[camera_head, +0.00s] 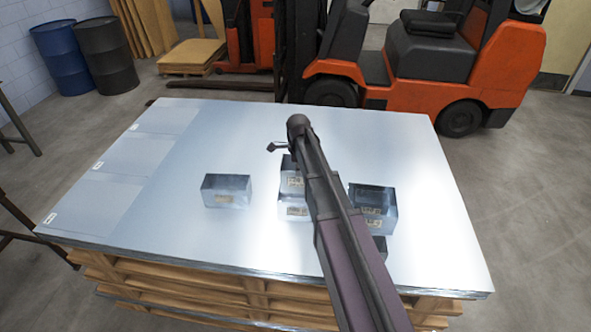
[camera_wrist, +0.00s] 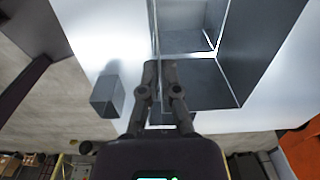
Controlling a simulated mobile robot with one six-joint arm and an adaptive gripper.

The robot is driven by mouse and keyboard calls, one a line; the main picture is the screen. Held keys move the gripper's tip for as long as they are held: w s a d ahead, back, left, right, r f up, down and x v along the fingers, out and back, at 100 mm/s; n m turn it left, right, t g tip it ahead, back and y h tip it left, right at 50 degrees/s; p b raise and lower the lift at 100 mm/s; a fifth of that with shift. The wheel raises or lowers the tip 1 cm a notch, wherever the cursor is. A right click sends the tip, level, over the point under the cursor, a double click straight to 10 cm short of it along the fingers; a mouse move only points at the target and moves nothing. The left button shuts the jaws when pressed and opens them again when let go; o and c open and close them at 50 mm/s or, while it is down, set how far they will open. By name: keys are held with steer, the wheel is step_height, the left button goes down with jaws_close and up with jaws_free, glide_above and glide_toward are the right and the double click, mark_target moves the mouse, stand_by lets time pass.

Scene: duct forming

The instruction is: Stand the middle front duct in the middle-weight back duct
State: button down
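My gripper (camera_head: 276,148) is shut on the wall of an open grey sheet-metal duct, which I take for the middle front duct (camera_head: 290,168). In the wrist view the fingers (camera_wrist: 160,68) straddle its left wall, and its open inside (camera_wrist: 205,85) faces the camera. In the head view the held duct appears upright, directly over the middle back duct (camera_head: 294,212). Whether its lower edge is inside that duct or just above it, I cannot tell. My arm hides the right side of both. The labels are too small to read.
To the right are a taller-looking duct (camera_head: 372,200) with two labels and a partly hidden duct (camera_head: 381,246).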

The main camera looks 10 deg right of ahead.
mark_target(298, 189)
steer(key=shift+f, duration=0.2)
steer(key=shift+f+b, duration=4.55)
steer(key=shift+b, duration=0.2)
steer(key=c, duration=0.7)
jaws_free()
step_height(298, 189, up, 7)
steer(key=p, duration=0.7)
